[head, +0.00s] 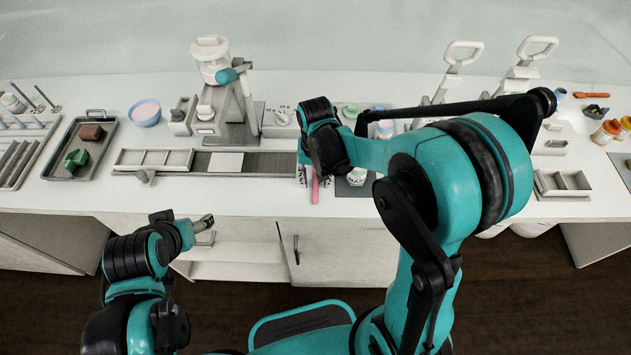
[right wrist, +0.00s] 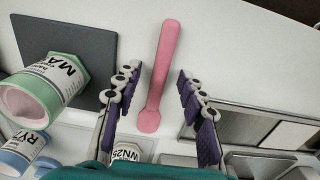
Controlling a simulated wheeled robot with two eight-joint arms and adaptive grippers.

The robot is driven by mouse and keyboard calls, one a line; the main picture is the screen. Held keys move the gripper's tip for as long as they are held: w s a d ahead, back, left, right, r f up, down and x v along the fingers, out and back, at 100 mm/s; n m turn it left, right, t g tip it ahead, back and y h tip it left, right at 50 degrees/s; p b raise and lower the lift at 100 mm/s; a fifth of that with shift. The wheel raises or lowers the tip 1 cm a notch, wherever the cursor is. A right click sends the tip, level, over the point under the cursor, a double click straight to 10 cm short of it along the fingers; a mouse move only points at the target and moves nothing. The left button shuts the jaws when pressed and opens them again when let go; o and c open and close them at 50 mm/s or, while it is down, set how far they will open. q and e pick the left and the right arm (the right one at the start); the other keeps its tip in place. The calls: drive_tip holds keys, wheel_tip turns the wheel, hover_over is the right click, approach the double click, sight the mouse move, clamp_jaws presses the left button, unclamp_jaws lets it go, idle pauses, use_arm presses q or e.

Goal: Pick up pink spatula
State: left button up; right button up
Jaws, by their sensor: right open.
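The pink spatula (right wrist: 160,80) lies on the white counter in the right wrist view, running between the two purple-padded fingers of my right gripper (right wrist: 159,72). The fingers are open, one on each side, with a gap to the spatula. In the head view a narrow strip of the pink spatula (head: 315,190) shows below my right gripper (head: 315,178); the rest is hidden by the gripper and wrist. My left gripper (head: 206,221) hangs low in front of the cabinet, away from the spatula; its jaws are too small to read.
A blue-rimmed jar (right wrist: 20,150) is nearby. A metal rail fixture (right wrist: 230,130) lies right. Bare counter surrounds the spatula's far end.

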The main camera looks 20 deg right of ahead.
clamp_jaws()
idle(0.3)
